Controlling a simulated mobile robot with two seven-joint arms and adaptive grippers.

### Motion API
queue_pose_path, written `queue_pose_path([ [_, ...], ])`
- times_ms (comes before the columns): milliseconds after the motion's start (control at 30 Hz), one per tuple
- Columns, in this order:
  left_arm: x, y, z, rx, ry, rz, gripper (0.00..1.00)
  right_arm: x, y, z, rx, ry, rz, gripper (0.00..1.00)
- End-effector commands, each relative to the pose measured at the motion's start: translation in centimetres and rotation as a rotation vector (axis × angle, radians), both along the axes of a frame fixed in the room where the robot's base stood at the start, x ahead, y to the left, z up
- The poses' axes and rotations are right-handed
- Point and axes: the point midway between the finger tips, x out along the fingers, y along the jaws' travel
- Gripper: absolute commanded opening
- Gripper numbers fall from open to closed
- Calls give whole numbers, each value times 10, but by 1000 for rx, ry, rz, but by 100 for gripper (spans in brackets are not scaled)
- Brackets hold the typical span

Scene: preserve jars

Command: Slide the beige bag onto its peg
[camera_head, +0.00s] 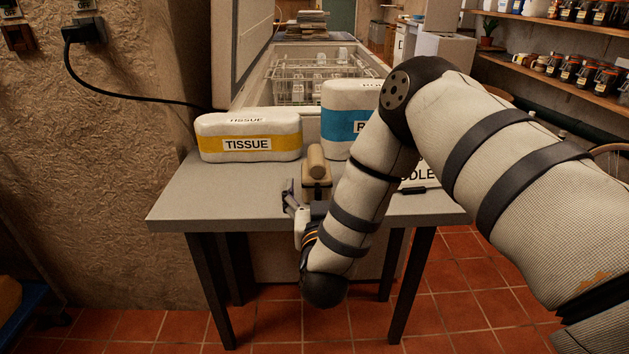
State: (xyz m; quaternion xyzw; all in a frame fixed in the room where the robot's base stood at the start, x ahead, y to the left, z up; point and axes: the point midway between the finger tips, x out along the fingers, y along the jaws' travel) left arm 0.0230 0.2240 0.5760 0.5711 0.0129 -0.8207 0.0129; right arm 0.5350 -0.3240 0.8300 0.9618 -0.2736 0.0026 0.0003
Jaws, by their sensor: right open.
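A tan wooden piece with a rounded, peg-like end (316,160) stands near the middle of the grey table (190,200). I cannot tell whether it is the peg. I cannot make out a beige bag for certain; my right arm hides part of the table. My right gripper (291,197) is at the table's front edge, just in front and to the left of the tan piece. Its fingers are open and partly hidden by its own wrist. I cannot tell whether it touches the piece. My left gripper is out of view.
A white pack with a yellow TISSUE band (250,137) stands at the table's back left. A white pack with a blue band (343,115) stands beside it, partly behind my arm. An open chest freezer with a wire basket (300,70) is behind. The table's left front is clear.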

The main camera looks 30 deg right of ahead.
Motion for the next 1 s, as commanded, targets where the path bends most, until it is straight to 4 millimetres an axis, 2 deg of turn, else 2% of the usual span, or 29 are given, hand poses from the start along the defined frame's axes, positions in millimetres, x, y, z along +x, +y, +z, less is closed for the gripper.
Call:
queue_pose_path([
  [400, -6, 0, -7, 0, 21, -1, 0, 55, -37, -7, 1, 3, 2, 78],
  [667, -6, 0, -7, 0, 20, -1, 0, 60, -39, -5, 1, 4, 4, 78],
  [933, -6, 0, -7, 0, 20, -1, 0, 59, -39, -5, 1, 4, 5, 20],
  [1000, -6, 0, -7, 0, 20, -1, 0, 59, -39, -4, 0, 2, 5, 20],
])
